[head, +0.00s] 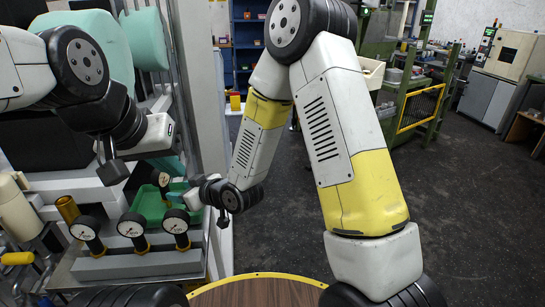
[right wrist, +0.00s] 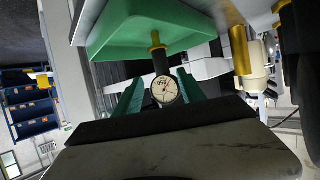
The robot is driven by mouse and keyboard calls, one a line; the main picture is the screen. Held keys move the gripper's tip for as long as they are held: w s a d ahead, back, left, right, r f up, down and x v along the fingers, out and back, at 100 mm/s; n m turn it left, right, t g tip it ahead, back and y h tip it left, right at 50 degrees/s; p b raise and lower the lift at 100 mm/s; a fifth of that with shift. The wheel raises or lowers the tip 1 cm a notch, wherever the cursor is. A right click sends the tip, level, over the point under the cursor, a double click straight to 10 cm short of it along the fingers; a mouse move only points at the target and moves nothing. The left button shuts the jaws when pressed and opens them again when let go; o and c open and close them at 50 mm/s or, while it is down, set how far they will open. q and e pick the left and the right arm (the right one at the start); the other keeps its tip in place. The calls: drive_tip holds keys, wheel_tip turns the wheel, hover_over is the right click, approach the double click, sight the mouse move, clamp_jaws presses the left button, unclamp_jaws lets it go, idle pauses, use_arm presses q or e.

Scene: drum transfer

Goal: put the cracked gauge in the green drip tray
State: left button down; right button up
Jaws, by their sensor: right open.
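The green drip tray (head: 150,206) sits behind a grey block; it fills the top of the right wrist view (right wrist: 125,38), which is turned over. A gauge (head: 164,181) with a black body and brass stem stands in the tray, its stem end at the tray floor. In the right wrist view this gauge (right wrist: 164,91) shows its white dial; I cannot make out a crack for certain. My right gripper (right wrist: 157,82) is open, its green fingers on either side of the gauge, apart from it. My left gripper (head: 112,170) hangs left of the tray, nothing visibly held; its jaw opening is unclear.
Three more gauges stand on the grey block (head: 140,264) in front of the tray. A brass cup (head: 67,208) and a cream bottle (head: 16,212) stand at the left. A round wooden table (head: 262,292) is at the front. The floor on the right is clear.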

drive_tip(key=d+r+m+h, duration=0.3)
drive_tip(key=d+r, duration=0.4)
drive_tip(key=d, duration=0.4)
drive_tip(key=d+r+m+h, duration=0.2)
drive_tip(key=d+r+h, duration=0.2)
drive_tip(key=d+r, duration=0.5)
drive_tip(key=s+d+r+m+g, duration=0.1)
drive_tip(key=s+d+r+m, duration=0.1)
drive_tip(key=s+d, duration=0.5)
drive_tip(key=s+d+r+m+h, duration=0.1)
drive_tip(key=s+d+r+m, duration=0.1)
drive_tip(key=s+d, duration=0.5)
drive_tip(key=s+m, duration=0.1)
drive_tip(key=s, duration=0.3)
drive_tip(key=shift+d+g+h, duration=0.3)
drive_tip(key=shift+g, duration=0.1)
drive_tip(key=shift+r, duration=0.1)
